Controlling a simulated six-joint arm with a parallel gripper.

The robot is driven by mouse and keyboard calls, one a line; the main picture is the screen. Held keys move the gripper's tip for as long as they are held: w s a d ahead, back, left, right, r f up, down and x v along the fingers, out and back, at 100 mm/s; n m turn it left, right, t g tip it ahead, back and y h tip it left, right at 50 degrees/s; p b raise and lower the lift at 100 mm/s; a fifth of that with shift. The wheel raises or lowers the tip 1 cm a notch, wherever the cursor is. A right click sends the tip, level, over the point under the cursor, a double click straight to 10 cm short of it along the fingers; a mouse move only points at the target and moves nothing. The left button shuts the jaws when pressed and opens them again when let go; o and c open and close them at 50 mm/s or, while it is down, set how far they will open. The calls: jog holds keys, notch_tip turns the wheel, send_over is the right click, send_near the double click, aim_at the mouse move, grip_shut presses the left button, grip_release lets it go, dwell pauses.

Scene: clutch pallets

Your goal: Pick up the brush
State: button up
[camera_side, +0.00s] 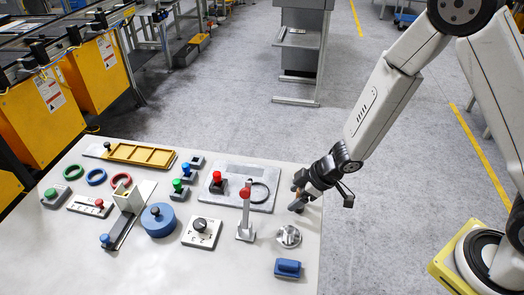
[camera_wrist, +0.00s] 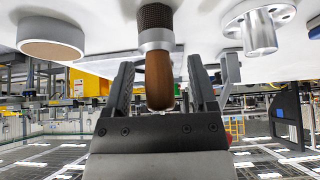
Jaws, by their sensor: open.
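The brush has a brown wooden handle (camera_wrist: 159,80), a silver collar and dark bristles. In the wrist view, where the table is at the top, it stands bristle end to the table. My gripper (camera_wrist: 161,72) is open, with one dark finger on each side of the handle and a visible gap to each. In the side view my gripper (camera_side: 304,188) is low at the table's right edge. The brush (camera_side: 300,178) is mostly hidden there behind my gripper, with only bits of brown showing.
A silver round fitting (camera_side: 288,236) stands close in front of my gripper, and a blue block (camera_side: 288,268) lies nearer the front. A red-knobbed lever (camera_side: 245,212) and a grey plate (camera_side: 262,175) are to the left. Free floor lies beyond the table's right edge.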

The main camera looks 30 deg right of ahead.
grip_shut()
jog(key=shift+r, duration=0.25)
jog(key=shift+r, duration=4.75)
